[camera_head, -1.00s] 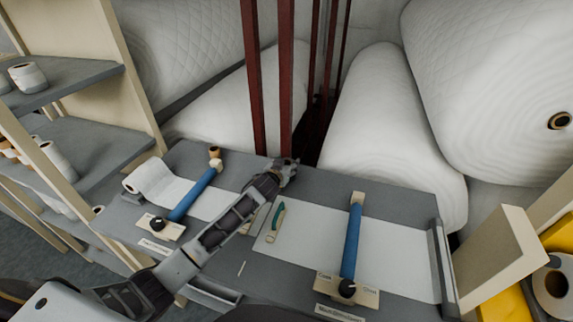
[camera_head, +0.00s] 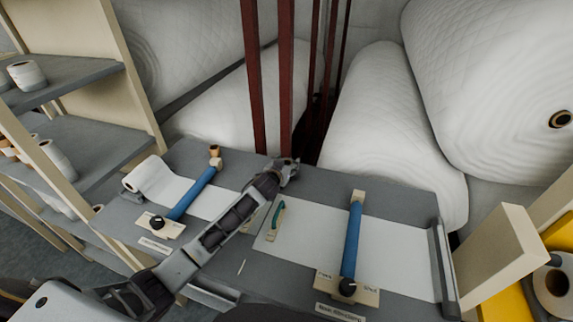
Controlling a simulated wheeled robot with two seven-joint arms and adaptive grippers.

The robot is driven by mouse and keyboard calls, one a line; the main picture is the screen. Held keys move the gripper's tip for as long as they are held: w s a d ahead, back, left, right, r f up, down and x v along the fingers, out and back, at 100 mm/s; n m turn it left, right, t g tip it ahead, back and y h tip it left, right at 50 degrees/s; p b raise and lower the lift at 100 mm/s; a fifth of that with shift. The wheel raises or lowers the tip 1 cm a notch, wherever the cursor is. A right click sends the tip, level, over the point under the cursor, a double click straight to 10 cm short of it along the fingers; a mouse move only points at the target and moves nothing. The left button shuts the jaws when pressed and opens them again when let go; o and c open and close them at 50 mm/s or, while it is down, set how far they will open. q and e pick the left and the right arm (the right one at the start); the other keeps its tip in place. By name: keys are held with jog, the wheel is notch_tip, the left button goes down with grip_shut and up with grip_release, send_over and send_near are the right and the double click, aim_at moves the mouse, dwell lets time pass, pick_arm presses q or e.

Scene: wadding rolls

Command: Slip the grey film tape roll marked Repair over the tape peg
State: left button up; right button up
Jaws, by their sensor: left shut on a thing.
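My left gripper (camera_head: 287,163) is at the far edge of the grey bench, in front of the dark red posts. It is shut on a small grey thing at its tip, mostly hidden by the gripper; it may be the grey film tape roll, but no Repair marking can be read. A small upright tan-topped piece (camera_head: 214,151) stands at the back of the bench, left of the gripper; I cannot tell whether it is the tape peg. My right gripper is not in view.
The grey bench (camera_head: 395,188) carries two blue-handled bars (camera_head: 190,194) (camera_head: 352,240), white sheets, a white roll (camera_head: 145,178) and a green-handled tool (camera_head: 277,220). Shelves (camera_head: 95,150) stand left. Large white wadding rolls (camera_head: 375,130) lie behind. A beige block (camera_head: 495,255) stands at right.

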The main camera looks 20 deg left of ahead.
pick_arm(q)
jog(key=shift+f, duration=0.2)
jog(key=o, duration=0.7)
jog(key=shift+o, duration=0.2)
jog(key=shift+s, duration=0.15)
jog(key=shift+p+v, duration=2.3)
jog(key=shift+v, duration=0.9)
jog(key=shift+p+v, duration=1.3)
jog(key=shift+v, duration=0.8)
jog(key=shift+r, duration=0.15)
jog(key=shift+s, duration=0.1)
